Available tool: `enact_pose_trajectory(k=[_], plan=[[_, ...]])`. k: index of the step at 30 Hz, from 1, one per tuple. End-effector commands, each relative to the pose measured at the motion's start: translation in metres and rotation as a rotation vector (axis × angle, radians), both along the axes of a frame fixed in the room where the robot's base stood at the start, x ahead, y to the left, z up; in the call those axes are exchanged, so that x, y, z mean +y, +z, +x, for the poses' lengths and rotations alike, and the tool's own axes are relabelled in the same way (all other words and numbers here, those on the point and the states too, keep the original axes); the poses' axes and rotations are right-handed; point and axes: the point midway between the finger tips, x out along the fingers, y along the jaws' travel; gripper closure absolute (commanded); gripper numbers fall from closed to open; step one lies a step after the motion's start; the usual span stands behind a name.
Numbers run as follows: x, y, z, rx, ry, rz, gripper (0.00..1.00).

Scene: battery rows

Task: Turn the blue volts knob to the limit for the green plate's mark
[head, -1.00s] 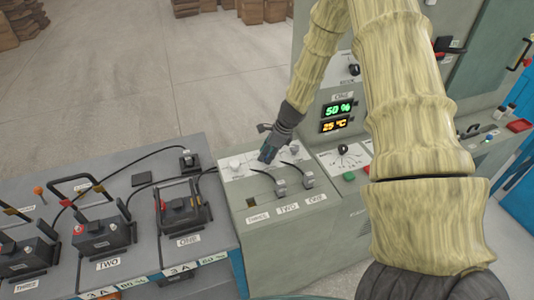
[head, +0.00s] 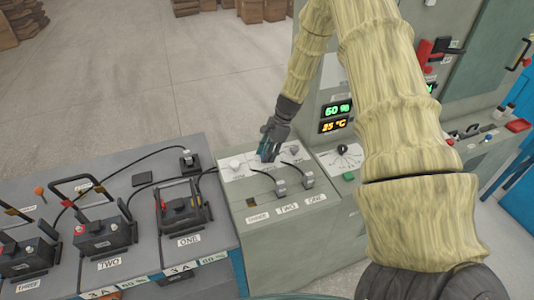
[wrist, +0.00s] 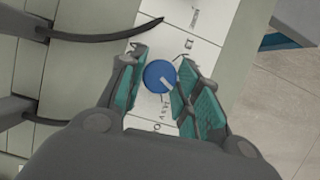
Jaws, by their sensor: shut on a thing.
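The blue knob (wrist: 159,76) sits on a white panel with printed marks in the wrist view, and a pale pointer line shows on its face. My gripper (head: 267,153) reaches down to the grey console's panel in the head view, where its fingers hide the knob. In the wrist view its teal finger pads stand on both sides of the knob, and my gripper (wrist: 162,60) is shut on it. The printing around the knob is partly covered and too small to read. I cannot make out a green plate for certain.
Two cable plugs (head: 293,184) stand on the console just in front of my gripper. A white knob (head: 235,164) is to its left. Batteries (head: 183,207) with cables stand on the left bench. Green and orange displays (head: 337,118) are at the right. Open floor lies behind.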

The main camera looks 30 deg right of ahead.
Motion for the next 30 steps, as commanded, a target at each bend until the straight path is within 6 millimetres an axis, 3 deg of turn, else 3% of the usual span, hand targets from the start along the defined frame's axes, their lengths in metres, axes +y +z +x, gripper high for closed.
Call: enact_pose_trajectory(k=[30], plan=[[0.0013, 0.0, 0.0066, -0.002, 0.965, -0.003, 0.91]])
